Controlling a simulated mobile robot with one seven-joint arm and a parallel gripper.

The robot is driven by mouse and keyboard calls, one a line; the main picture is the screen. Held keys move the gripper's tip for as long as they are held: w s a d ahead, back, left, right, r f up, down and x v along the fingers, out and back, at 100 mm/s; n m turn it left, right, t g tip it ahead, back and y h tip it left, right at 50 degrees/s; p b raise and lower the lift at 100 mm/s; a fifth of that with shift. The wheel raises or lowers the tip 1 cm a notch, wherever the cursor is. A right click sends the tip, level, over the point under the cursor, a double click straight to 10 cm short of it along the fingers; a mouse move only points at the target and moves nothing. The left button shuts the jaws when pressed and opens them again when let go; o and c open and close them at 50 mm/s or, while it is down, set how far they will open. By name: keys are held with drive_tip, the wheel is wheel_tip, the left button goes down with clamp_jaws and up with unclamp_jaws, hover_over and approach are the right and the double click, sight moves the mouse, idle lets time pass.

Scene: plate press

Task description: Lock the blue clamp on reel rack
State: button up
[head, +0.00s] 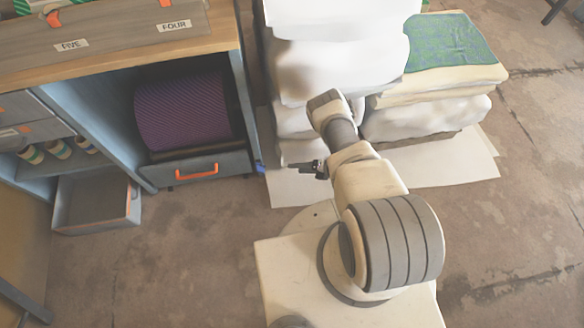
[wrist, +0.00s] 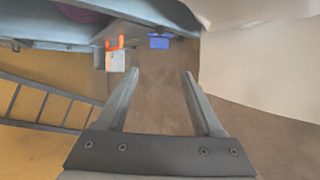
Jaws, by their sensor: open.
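The blue clamp (head: 260,167) is a small blue piece at the lower right edge of the reel rack (head: 244,100). It also shows in the wrist view as a blue block (wrist: 159,42), just beyond the fingertips and between their lines. The rack holds a large purple reel (head: 183,112). My gripper (head: 290,166) is to the right of the clamp, pointing left at it, with a gap between them. In the wrist view my gripper (wrist: 160,72) has its two fingers apart with nothing between them. I cannot tell whether the clamp is locked.
A drawer with an orange handle (head: 197,173) sits under the reel. A lower drawer (head: 98,203) at the left stands open. Stacked white bundles (head: 335,55) rise behind my arm on white sheets. The floor (head: 180,260) in front of the rack is clear.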

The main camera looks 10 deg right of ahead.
sight(259, 167)
drive_tip(key=shift+w+m, duration=0.35)
drive_tip(key=shift+m, duration=0.45)
drive_tip(key=shift+c, duration=1.1)
drive_tip(key=m, duration=0.1)
drive_tip(key=w+m+h, duration=0.1)
drive_tip(key=m, duration=0.2)
drive_tip(key=shift+w+d+f+m+t+h, duration=0.1)
drive_tip(key=shift+w+f+m+t+h, duration=0.05)
drive_tip(key=shift+w+m+t+h, duration=0.2)
drive_tip(key=c, duration=0.5)
drive_tip(key=m, duration=0.2)
drive_tip(key=shift+w+m+h, duration=0.35)
drive_tip(key=shift+w, duration=0.05)
drive_tip(key=shift+c, duration=1.1)
drive_tip(key=m, duration=0.2)
drive_tip(key=shift+w+m+t+h, duration=0.25)
drive_tip(key=shift+m+h, duration=0.05)
clamp_jaws()
drive_tip(key=a+r+m+g+h+b, duration=0.1)
drive_tip(key=a+m+g+h, duration=0.15)
drive_tip(key=m, duration=0.85)
drive_tip(key=a+r+m+g+h, duration=0.1)
drive_tip(key=a+r+m, duration=0.15)
drive_tip(key=m, duration=0.75)
drive_tip(key=w+a+f+b, duration=0.2)
drive_tip(key=a+f+b, duration=0.4)
drive_tip(key=f, duration=0.6)
drive_tip(key=shift+w+a, duration=0.3)
drive_tip(key=shift+a, duration=0.1)
